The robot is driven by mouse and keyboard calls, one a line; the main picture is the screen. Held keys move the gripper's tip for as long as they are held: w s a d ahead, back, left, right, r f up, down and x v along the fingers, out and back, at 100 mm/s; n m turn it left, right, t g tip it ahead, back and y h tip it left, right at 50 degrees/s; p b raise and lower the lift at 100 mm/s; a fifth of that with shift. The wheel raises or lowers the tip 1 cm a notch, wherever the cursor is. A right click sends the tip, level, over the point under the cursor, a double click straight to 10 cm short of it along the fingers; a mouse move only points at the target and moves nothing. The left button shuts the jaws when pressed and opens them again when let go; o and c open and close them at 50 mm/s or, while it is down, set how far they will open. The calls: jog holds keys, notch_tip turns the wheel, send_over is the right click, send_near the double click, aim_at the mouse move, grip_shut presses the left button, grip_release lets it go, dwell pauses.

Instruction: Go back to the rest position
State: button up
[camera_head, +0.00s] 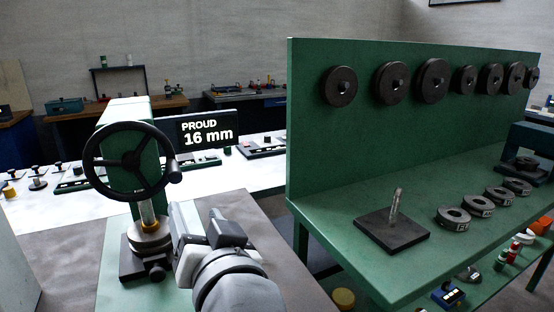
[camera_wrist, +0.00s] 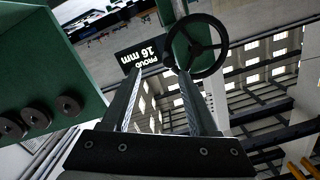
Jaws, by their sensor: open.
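My gripper (camera_head: 183,222) is in the lower middle of the head view, just right of the green press (camera_head: 143,112). In the wrist view my gripper (camera_wrist: 160,78) has its two fingers apart, with nothing seen between them. The press has a black handwheel (camera_head: 130,160) on its front, which also shows in the wrist view (camera_wrist: 200,46). Below the wheel, a ram stands over a grey round piece (camera_head: 149,240) on a dark base. Whether my fingers touch the press cannot be told.
A black display (camera_head: 207,130) reads "PROUD 16 mm". On the right, a green bench (camera_head: 362,268) has an upright panel (camera_head: 330,150) with several dark discs. A dark plate with a pin (camera_head: 393,228) and several rings (camera_head: 478,206) lie on it. A white table (camera_head: 60,205) stands behind the press.

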jog(key=w+d+f+n+g+h, duration=0.1)
jog(key=d+f+g+h, duration=0.15)
jog(key=d, duration=0.35)
jog(key=w+d+f+g+h, duration=0.1)
jog(key=d+f+g, duration=0.1)
jog(key=d+f, duration=0.3)
jog(key=s+d+f+m+g+h, duration=0.1)
jog(key=s+d+f+g+h, duration=0.2)
jog(key=d, duration=0.5)
jog(key=s+d+f+m+g+h, duration=0.1)
jog(key=s+d+g+h, duration=0.1)
jog(key=s+d, duration=0.45)
notch_tip(320, 180, up, 12)
jog(key=w+d+p, duration=0.1)
jog(key=p, duration=1.1)
jog(key=shift+w+d+f, duration=0.15)
jog(key=shift+d+f, duration=0.05)
jog(key=shift+d, duration=0.05)
